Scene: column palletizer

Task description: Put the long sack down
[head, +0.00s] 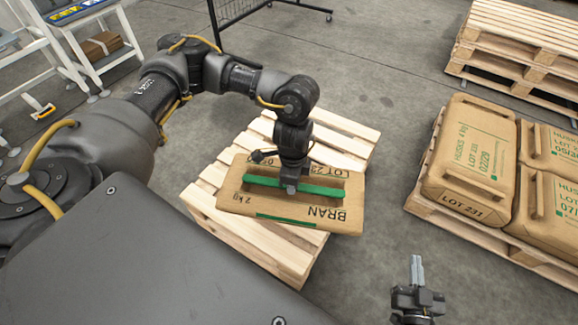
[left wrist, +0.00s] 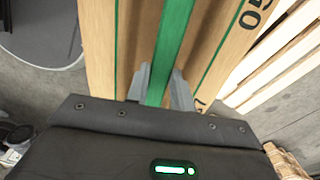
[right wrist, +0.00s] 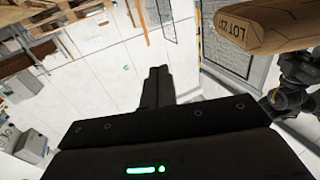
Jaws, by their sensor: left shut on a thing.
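The long sack (head: 290,212) is a brown bag marked BRAN, 2 kg, with a green strap handle along its top. My left gripper (head: 291,186) is shut on the green strap; the left wrist view shows the strap (left wrist: 176,40) between its fingers (left wrist: 160,88). The sack is over an empty wooden pallet (head: 285,255) and overhangs its right side. Whether it touches the slats I cannot tell. My right gripper (head: 417,270) is low at the front right, its fingers close together with nothing between them. A sack end marked LOT 231 (right wrist: 262,28) shows in the right wrist view.
A second pallet (head: 470,222) at the right carries several brown sacks (head: 473,153) with handles. Empty stacked pallets (head: 510,50) stand at the back right. A dark rack (head: 270,8) and a white bench (head: 90,45) are behind. Grey floor lies clear between the pallets.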

